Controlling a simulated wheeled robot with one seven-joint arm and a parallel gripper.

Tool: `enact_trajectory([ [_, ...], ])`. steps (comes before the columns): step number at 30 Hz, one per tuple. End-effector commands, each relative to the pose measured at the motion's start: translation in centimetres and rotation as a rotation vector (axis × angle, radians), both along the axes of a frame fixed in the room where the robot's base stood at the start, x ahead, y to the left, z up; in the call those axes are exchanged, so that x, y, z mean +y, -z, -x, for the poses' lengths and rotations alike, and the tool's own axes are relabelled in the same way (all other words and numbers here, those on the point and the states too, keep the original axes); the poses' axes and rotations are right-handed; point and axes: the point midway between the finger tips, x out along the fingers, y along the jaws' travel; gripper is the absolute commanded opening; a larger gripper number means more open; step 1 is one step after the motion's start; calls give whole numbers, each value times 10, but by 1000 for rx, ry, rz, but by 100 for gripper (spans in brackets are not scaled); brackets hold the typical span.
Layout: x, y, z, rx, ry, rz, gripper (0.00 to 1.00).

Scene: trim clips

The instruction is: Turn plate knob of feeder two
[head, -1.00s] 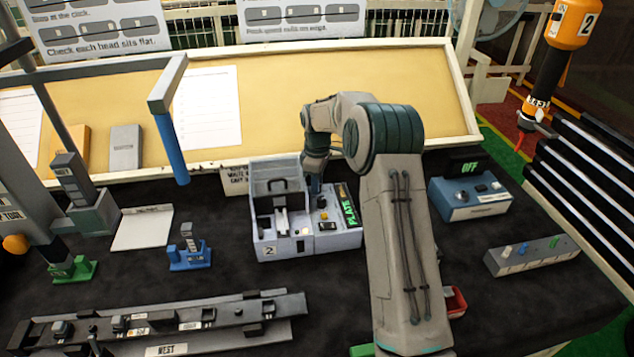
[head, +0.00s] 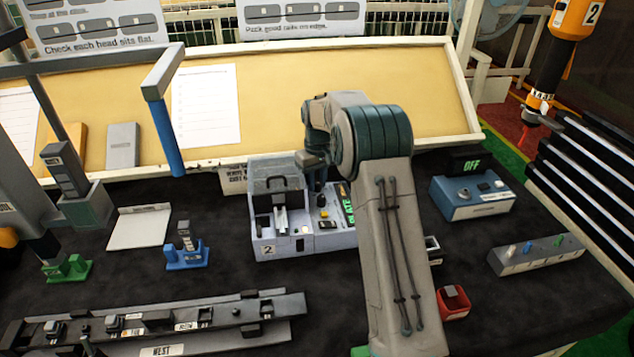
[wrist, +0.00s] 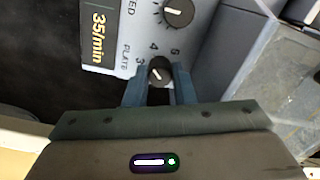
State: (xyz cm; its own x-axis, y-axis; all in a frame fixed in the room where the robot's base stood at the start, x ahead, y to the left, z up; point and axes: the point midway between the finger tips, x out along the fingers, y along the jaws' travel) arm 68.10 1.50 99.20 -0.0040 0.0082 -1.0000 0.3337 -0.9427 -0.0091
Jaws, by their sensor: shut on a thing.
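Feeder two (head: 262,238), a pale grey unit with a "2" label, stands mid-table in the head view. Its plate knob (wrist: 159,66) is small, round and dark with a white pointer line, beside the printed word PLATE and numbers in the wrist view. My gripper (wrist: 159,84) has its two blue-grey fingers on either side of this knob, shut on it. The knob's lower part is hidden by the gripper. In the head view my gripper reaches down onto the right part of the feeder, and its fingertips are too small to make out.
A second knob (wrist: 178,12) and a yellow "35/min" display (wrist: 98,38) are close to the plate knob. A blue box with an OFF display (head: 472,198), a red bin (head: 454,302) and a grey block with coloured pegs (head: 537,255) stand right. A blue stand (head: 188,255) is left.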

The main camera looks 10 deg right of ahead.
Motion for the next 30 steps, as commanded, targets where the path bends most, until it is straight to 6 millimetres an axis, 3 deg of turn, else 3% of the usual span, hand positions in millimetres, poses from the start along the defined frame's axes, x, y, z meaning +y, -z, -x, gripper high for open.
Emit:
enact_trajectory([
  [12,0,-2,-1,-5,234,0,0],
  [30,0,-2,-1,-5,284,-2,0],
])
